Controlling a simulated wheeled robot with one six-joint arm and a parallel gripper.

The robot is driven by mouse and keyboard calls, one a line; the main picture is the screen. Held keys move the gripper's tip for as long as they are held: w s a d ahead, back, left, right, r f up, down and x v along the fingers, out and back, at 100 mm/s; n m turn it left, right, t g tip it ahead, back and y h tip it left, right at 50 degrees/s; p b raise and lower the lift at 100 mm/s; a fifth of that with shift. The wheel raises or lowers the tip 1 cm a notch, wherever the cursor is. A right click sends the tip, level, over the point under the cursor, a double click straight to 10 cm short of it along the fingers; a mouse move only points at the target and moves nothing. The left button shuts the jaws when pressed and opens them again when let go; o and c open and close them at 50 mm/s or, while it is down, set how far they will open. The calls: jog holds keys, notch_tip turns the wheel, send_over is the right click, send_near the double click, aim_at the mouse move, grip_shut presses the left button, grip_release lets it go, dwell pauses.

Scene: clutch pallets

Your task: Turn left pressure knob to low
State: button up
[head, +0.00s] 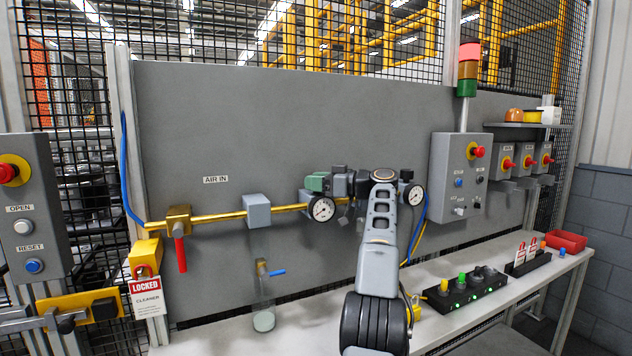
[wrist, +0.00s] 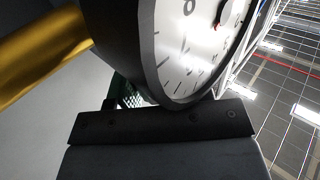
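The left pressure gauge (head: 321,208), round and white-faced, sits on the brass air line on the grey panel. A green part (head: 316,183), perhaps the left pressure knob, shows just above it. My gripper (head: 338,183) is right beside this green part; I cannot tell whether it touches it. In the wrist view a gauge face (wrist: 200,45) with a red needle fills the top, and a dark bar of my gripper (wrist: 160,124) lies below it. A bit of green shows behind the bar. The gap between the fingers is hidden. The right gauge (head: 415,195) is beside my arm.
The brass pipe (head: 225,217) runs left to a valve with a red handle (head: 181,254). A grey control box (head: 461,175) with a red button stands right of my arm. The table below holds a black button strip (head: 466,292) and a red bin (head: 566,241).

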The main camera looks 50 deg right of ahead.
jog(key=o, duration=0.4)
jog(key=shift+o, duration=0.2)
jog(key=shift+s+d, duration=0.1)
jog(key=v, duration=1.3)
jog(key=shift+s+p, duration=0.4)
jog(key=shift+p, duration=0.05)
jog(key=shift+d, duration=0.1)
